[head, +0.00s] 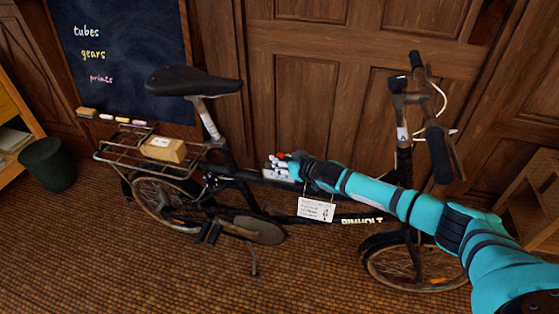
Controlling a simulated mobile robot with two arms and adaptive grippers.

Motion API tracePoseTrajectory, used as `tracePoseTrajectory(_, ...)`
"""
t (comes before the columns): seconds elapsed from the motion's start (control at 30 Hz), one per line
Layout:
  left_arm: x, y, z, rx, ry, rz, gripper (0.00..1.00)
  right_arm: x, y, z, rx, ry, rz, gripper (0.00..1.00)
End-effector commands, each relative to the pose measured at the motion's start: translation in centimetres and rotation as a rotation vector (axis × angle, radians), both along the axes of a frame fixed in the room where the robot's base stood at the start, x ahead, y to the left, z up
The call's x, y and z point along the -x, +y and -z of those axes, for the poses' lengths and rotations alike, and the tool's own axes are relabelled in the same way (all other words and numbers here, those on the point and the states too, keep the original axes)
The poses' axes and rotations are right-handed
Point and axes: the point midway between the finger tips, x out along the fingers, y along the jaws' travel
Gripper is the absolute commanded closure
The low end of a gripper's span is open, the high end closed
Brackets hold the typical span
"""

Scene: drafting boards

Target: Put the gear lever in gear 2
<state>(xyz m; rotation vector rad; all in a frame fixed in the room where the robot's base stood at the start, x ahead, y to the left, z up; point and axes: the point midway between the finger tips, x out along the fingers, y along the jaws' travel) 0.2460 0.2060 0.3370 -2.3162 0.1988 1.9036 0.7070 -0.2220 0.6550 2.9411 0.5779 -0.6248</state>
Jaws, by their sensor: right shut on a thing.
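A black folding bicycle (240,176) stands side-on in front of a wooden door. A small pale shifter plate (270,174) sits on its frame tube, between saddle and handlebar. A small red tip, which looks like the gear lever (281,155), shows at this plate. My right arm comes in from the lower right, and my right gripper (286,162) is at the plate, shut on the lever. The gripper hides most of the lever and part of the plate, so I cannot tell which gear it is in. My left gripper is not in view.
A white card (316,209) with small writing hangs below the tube. The rear rack (115,155) carries a cardboard box (163,149). A chalkboard (115,50) with chalks stands behind, and a dark bin (47,164) at left. The handlebar (438,150) rises near my arm.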

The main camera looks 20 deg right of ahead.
Motion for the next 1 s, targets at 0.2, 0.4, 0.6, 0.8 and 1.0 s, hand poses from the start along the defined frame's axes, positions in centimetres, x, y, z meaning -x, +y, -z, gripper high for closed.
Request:
tracePoseTrajectory(0.2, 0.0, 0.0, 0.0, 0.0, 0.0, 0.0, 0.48, 0.0, 0.2, -0.1, -0.003, -0.002, -0.002, 0.61)
tracePoseTrajectory(0.4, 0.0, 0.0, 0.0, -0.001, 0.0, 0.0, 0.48, 0.0, 0.1, -0.1, -0.002, 0.0, -0.001, 0.54)
tracePoseTrajectory(0.6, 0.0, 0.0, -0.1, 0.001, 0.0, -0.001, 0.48, 0.4, -0.2, -0.1, -0.001, 0.0, 0.0, 0.54)
tracePoseTrajectory(0.8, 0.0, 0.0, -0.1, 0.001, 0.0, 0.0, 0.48, 2.8, -1.2, -1.2, 0.0, 0.001, 0.0, 0.54)
tracePoseTrajectory(1.0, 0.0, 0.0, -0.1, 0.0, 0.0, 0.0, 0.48, 6.5, -2.7, -2.9, 0.001, 0.003, -0.001, 0.54)
